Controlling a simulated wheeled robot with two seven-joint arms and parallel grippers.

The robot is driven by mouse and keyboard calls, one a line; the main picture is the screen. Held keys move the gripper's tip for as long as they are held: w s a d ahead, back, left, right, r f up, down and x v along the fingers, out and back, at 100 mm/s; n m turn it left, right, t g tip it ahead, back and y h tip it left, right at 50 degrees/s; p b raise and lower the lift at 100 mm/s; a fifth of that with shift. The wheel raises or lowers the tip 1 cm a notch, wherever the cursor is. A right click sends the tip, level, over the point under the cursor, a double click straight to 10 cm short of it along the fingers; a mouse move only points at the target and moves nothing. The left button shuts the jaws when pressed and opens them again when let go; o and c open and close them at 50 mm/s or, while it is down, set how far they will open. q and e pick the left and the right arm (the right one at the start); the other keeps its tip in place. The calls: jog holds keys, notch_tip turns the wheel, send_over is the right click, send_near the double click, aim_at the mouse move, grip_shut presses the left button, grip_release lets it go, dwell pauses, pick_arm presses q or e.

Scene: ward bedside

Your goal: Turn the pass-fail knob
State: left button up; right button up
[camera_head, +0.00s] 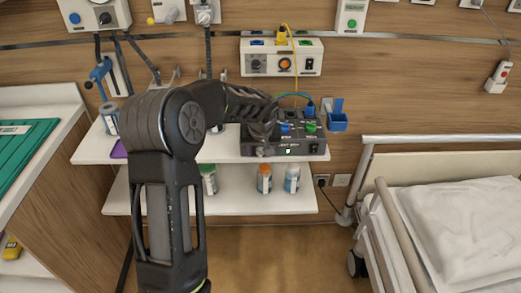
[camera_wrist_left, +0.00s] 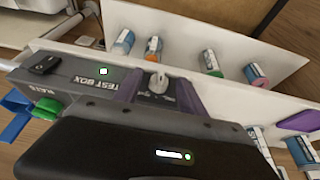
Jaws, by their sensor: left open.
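The dark grey test box (camera_head: 285,148) sits on the white upper shelf in the head view. In the left wrist view its face (camera_wrist_left: 85,82) reads "TEST BOX" and has a small lit green square. A pale knob (camera_wrist_left: 158,82) on the box shows between the two purple fingers of my left gripper (camera_wrist_left: 160,92). The fingers stand apart on either side of the knob; I cannot tell if they touch it. My right gripper is not in view.
Blue and green plugs (camera_head: 310,127) and cables rise from the box's right part. A wall unit (camera_head: 281,57) hangs above. Bottles (camera_head: 264,180) stand on the lower shelf (camera_head: 235,203). A bed (camera_head: 455,225) is at right, a counter with a green tray (camera_head: 25,148) at left.

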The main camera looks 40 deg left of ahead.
pick_arm(q)
jog(key=shift+c, duration=0.5)
grip_shut()
jog(key=shift+w+d+f+g+y+b, duration=0.2)
jog(key=shift+g+y+b, duration=0.25)
jog(key=shift+b, duration=0.4)
jog(key=shift+w+d+m+g+y+b, duration=0.1)
jog(key=shift+d+m+g+y+b, duration=0.1)
jog(key=shift+m+g+y+b, duration=0.45)
jog(key=shift+w+d+g+y+b, duration=0.15)
jog(key=shift+g+y+b, duration=0.4)
jog(key=shift+y, duration=0.65)
jog(key=shift+d+f+m+g+y+b, duration=0.1)
jog(key=shift+m+g+y+b, duration=0.25)
jog(key=shift+g+y, duration=0.65)
jog(key=shift+t+y, duration=0.25)
jog(key=shift+y, duration=0.05)
